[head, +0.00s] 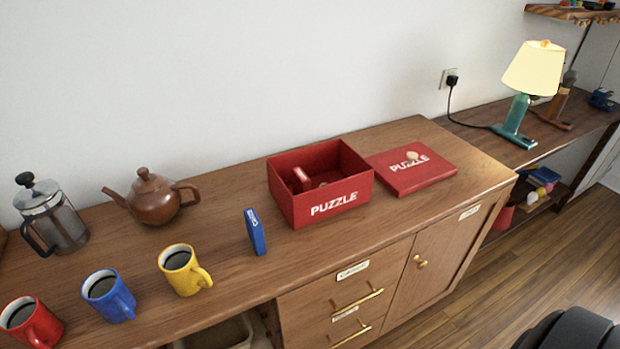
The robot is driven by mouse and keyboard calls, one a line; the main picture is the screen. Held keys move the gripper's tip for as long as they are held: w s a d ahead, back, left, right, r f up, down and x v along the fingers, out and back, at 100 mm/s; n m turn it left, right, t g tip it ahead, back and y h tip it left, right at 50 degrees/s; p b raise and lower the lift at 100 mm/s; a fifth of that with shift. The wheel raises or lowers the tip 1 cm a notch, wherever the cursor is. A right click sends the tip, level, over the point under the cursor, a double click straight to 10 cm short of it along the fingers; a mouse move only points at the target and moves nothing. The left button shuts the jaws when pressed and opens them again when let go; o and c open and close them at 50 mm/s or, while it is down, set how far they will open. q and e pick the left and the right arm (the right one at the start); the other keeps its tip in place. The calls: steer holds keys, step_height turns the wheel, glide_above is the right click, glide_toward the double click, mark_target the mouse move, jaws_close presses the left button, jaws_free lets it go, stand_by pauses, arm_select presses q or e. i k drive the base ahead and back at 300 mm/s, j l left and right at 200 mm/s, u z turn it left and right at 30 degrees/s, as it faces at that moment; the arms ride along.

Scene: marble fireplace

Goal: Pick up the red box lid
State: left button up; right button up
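The red box lid (424,175) lies flat on the wooden cabinet top, to the right of the box. It has "PUZZLE" in white and a small pale round knob on it. The open red puzzle box (299,210) stands just left of the lid, with a small red item inside. Neither of my grippers is in the head view.
A small blue box (255,232) stands upright left of the puzzle box. Yellow (186,278), blue and red mugs line the front edge. A brown teapot (152,197) and a French press (52,222) stand behind. A lit lamp (525,90) stands on the right shelf.

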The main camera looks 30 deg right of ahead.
mark_target(409, 168)
steer(key=z, duration=1.75)
steer(key=i+l+u, duration=0.15)
steer(key=l+u, duration=0.15)
steer(key=i+l+u, duration=0.15)
steer(key=l+u, duration=0.15)
